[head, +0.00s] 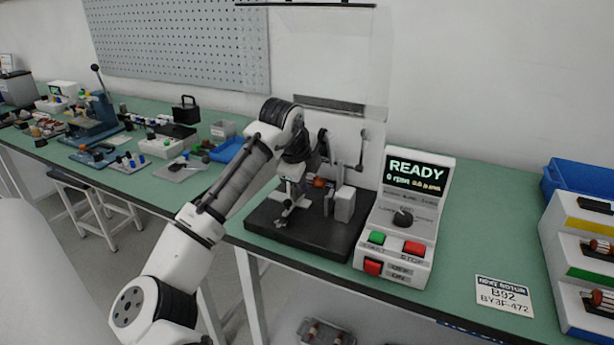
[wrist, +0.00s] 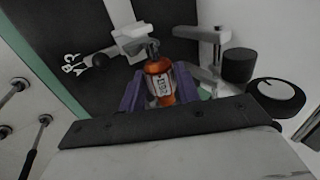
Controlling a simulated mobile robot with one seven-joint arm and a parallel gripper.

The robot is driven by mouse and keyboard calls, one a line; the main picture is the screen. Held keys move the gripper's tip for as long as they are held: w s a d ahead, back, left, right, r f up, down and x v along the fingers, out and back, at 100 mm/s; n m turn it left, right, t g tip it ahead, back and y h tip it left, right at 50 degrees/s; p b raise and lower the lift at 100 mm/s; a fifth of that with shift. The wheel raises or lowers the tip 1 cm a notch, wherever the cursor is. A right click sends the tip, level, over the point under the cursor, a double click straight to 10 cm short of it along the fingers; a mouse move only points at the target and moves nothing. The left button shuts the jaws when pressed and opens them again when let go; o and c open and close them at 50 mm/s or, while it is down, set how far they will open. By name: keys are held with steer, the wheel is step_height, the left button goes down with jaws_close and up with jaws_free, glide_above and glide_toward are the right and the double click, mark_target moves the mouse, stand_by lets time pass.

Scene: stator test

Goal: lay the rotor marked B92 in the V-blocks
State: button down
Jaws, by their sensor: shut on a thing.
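The rotor (wrist: 159,82) is orange-copper with a white label; its marking is too small to read surely. My gripper (wrist: 160,92) is shut on it, with a purple finger on each side. I cannot tell whether the rotor touches the V-blocks.
A console (head: 408,225) reading READY, with green and red buttons, stands right of the stand. A rack (head: 580,250) with rotors is at far right. A raised clear guard (head: 335,55) hangs above. Bench between console and rack is mostly clear.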

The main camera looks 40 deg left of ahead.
steer(key=shift+f, duration=0.2)
steer(key=shift+f+b, duration=0.4)
steer(key=shift+f, duration=0.3)
steer(key=shift+f, duration=0.35)
stand_by(0.3)
steer(key=c, duration=0.9)
jaws_free()
steer(key=v, duration=1.3)
steer(key=shift+s+r+b, duration=0.2)
steer(key=shift+r+b, duration=0.15)
steer(key=shift+b, duration=0.05)
